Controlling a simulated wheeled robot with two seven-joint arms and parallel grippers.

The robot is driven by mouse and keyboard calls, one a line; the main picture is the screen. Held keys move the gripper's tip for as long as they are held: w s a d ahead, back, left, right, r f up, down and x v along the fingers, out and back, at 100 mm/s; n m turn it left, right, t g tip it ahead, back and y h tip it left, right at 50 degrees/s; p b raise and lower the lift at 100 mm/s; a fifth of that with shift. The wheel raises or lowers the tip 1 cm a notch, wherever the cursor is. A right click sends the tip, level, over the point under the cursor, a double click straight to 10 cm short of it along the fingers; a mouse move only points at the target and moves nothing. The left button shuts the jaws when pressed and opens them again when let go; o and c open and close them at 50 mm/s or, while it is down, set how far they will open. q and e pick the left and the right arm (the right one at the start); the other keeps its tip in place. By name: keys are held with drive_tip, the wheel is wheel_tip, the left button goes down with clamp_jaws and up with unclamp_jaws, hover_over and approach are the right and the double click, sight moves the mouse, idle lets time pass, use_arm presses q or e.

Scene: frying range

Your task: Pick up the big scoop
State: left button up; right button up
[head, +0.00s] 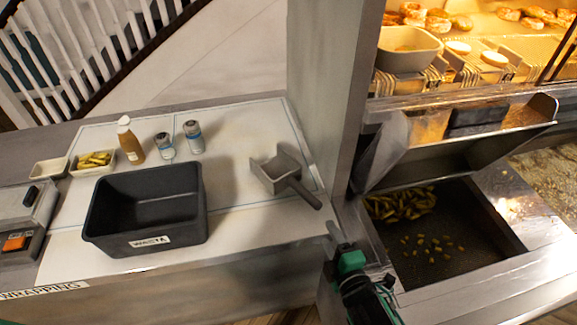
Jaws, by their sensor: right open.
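The big scoop (274,172) is a grey metal scoop with a dark handle. It lies on the right part of the white counter, beside the upright post. Its handle points down and to the right, towards the counter's front edge. My right gripper (336,234) is in front of the post, between the counter and the frying bay. It is open and empty, below and right of the handle end, and apart from it. My left gripper is not in view.
A black "WASTE" bin (146,215) stands left of the scoop. Behind it are a sauce bottle (130,142), two shakers (193,137) and small trays (92,162). The metal post (325,95) separates the counter from the fry bin (440,262), which holds fries. Counter space between bin and scoop is clear.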

sight(314, 206)
drive_tip(key=p+x, duration=0.2)
drive_tip(key=x, duration=0.5)
drive_tip(key=shift+w+a+r, duration=0.1)
drive_tip(key=shift+w+a, duration=0.15)
drive_tip(key=shift+w, duration=0.3)
drive_tip(key=shift+w+a+r+p, duration=0.1)
drive_tip(key=shift+w+a+p, duration=0.1)
drive_tip(key=shift+w+p, duration=0.25)
drive_tip(key=shift+w+a+r+p, duration=0.1)
drive_tip(key=shift+w+a+p, duration=0.1)
drive_tip(key=shift+w+p, duration=0.2)
drive_tip(key=shift+p+x, duration=0.35)
drive_tip(key=shift+x, duration=0.9)
drive_tip(key=shift+w+f, duration=0.25)
drive_tip(key=shift+w, duration=0.2)
drive_tip(key=shift+a, duration=0.1)
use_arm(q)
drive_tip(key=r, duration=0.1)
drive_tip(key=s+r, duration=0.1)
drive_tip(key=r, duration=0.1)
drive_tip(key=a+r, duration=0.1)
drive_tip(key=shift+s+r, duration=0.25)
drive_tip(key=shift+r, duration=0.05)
use_arm(e)
clamp_jaws()
